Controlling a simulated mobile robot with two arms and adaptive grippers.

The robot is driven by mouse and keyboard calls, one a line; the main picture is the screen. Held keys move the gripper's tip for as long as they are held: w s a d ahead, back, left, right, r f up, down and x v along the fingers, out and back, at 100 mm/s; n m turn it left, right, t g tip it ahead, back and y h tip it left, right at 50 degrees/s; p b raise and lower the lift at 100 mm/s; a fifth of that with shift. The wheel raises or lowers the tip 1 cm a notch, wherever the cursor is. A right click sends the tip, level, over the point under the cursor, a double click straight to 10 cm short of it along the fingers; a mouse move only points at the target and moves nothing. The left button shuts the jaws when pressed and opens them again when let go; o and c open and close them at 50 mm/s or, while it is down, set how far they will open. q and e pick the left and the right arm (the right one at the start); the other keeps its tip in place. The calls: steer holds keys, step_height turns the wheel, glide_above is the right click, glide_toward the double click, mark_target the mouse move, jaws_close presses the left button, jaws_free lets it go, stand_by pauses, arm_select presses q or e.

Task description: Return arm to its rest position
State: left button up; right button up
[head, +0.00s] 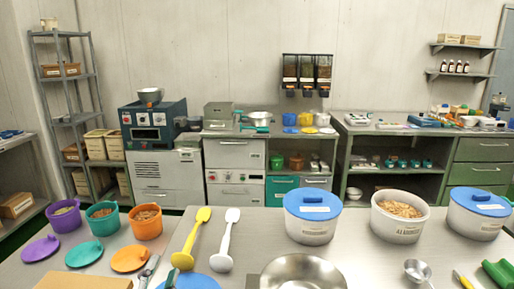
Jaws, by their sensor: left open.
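My left gripper (148,270) shows only as a small grey metallic part at the bottom edge, left of centre. It is open, and I see nothing held in it. It is near the orange lid (130,259) and a blue round lid (190,281) on the steel worktop (265,238). Most of the left arm is outside the picture. No kettle can be clearly made out.
Purple, teal and orange tubs (147,222) stand at left with lids before them. Yellow (191,238) and white (226,240) paddles lie centrally. A steel bowl (303,273) sits at the front. Large white bins (312,224) line the right; a scoop (417,270) lies before them.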

arm_select(q)
steer(key=s+a+f+n+g+y, duration=0.1)
steer(key=s+a+f+n+g, duration=0.1)
steer(key=s+f+n+g, duration=0.45)
steer(key=s+a+f+n+g+y, duration=0.15)
steer(key=s+f, duration=0.25)
steer(key=f, duration=0.5)
steer(key=s+d+f+n+g+h, duration=0.1)
steer(key=s+f+g, duration=0.3)
steer(key=s, duration=0.3)
steer(key=s+d+f+g+h, duration=0.1)
steer(key=s+d+f+g, duration=0.1)
steer(key=s+f+g, duration=0.35)
steer(key=s+f, duration=0.2)
steer(key=f, duration=1.1)
steer(key=s+f, duration=0.2)
steer(key=f, duration=1.1)
steer(key=s+a+f+g, duration=0.1)
steer(key=s+a+f, duration=0.2)
steer(key=s+f, duration=1.1)
steer(key=shift+s+f, duration=0.4)
steer(key=shift+s, duration=0.85)
steer(key=shift+w+m, duration=0.15)
steer(key=shift+m, duration=0.15)
